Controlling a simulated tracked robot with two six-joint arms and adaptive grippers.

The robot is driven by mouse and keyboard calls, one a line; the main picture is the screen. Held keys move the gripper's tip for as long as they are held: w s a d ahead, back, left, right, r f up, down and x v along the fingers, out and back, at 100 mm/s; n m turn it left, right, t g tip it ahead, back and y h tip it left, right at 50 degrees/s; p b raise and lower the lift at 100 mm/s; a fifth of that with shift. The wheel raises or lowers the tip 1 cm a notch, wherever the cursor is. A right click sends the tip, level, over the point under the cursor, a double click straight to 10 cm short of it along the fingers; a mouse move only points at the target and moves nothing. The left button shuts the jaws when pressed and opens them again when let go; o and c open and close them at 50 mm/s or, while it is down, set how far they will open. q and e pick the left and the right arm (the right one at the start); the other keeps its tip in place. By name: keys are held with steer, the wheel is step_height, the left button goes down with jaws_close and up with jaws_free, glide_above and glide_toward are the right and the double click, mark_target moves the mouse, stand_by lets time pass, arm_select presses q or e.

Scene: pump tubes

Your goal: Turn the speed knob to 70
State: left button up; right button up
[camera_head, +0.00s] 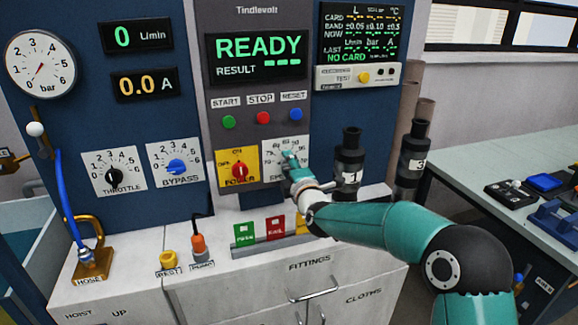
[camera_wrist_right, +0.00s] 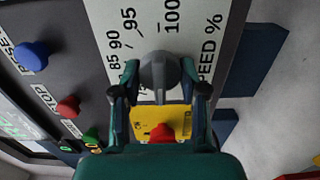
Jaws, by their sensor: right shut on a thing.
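The speed dial's white plate (camera_head: 270,147) is on the grey panel, right of the yellow power switch, and is partly covered by my right gripper (camera_head: 289,162). In the right wrist view, the plate (camera_wrist_right: 205,40) appears turned on its side, with 85, 90, 95 and 100 readable. The grey speed knob (camera_wrist_right: 159,70) sits between the two fingertips of my right gripper (camera_wrist_right: 160,90), which is shut on it. The knob's pointer setting cannot be read, and much of the scale is hidden. My left gripper is not in view.
The red power switch (camera_head: 239,170) is close on the left, with the bypass knob (camera_head: 176,166) beyond it. Start (camera_head: 229,122), stop (camera_head: 264,117) and reset (camera_head: 295,115) buttons are above. Dark cylinders (camera_head: 349,155) stand close on the right. The display (camera_head: 258,55) reads READY.

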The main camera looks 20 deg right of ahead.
steer(key=shift+a+f, duration=0.2)
steer(key=shift+f, duration=0.05)
steer(key=o, duration=1.1)
steer(key=shift+r, duration=0.1)
steer(key=shift+d, duration=0.1)
steer(key=s, duration=1.2)
steer(key=shift+d, duration=0.15)
steer(key=shift+d, duration=0.1)
